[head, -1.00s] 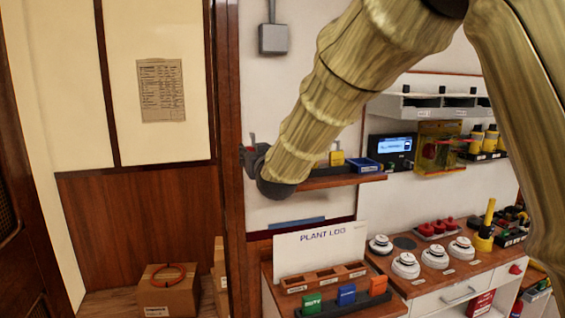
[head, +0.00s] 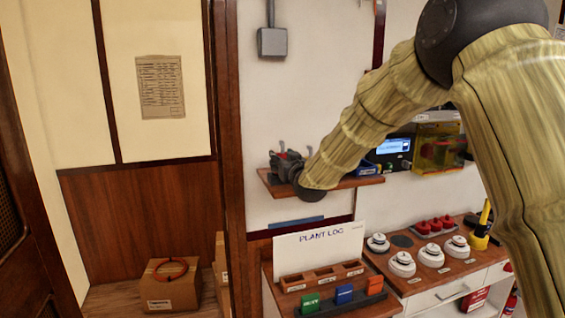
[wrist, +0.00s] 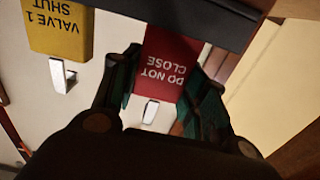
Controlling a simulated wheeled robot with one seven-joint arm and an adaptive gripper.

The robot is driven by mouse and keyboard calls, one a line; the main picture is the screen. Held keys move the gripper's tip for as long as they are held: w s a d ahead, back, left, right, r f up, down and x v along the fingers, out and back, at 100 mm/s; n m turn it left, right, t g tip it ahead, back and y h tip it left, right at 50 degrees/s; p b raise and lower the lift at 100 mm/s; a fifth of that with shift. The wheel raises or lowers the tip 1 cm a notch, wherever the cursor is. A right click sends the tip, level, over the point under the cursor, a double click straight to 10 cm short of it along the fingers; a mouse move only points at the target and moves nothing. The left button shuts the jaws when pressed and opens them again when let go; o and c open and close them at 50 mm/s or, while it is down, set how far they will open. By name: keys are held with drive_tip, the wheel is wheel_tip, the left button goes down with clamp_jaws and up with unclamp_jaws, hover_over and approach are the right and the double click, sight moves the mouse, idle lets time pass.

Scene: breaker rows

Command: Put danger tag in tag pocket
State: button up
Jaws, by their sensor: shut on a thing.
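The red tag marked DO NOT CLOSE (wrist: 166,62) shows upside down in the wrist view, between the fingers of my gripper (wrist: 166,82). My gripper is shut on it. The tag's far edge meets a dark bar (wrist: 205,14); I cannot tell whether it sits in the bar or only in front of it. In the head view my gripper (head: 287,164) is at the left part of the wall shelf (head: 343,184), and the tag is hidden there. I cannot clearly make out the tag pocket.
A yellow VALVE 1 SHUT tag (wrist: 57,30) stands at the dark bar beside the red one. White hooks (wrist: 62,76) are near the tags. A blue item (head: 364,167) lies on the shelf's right.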

drive_tip(key=shift+w+f+p, duration=0.1)
drive_tip(key=shift+f+p, duration=0.25)
drive_tip(key=shift+f, duration=0.5)
drive_tip(key=shift+a+f, duration=0.1)
drive_tip(key=shift+a, duration=0.05)
drive_tip(key=shift+f, duration=0.1)
drive_tip(key=o, duration=1)
drive_tip(key=b+v, duration=0.4)
drive_tip(key=v, duration=0.8)
drive_tip(key=shift+b, duration=0.3)
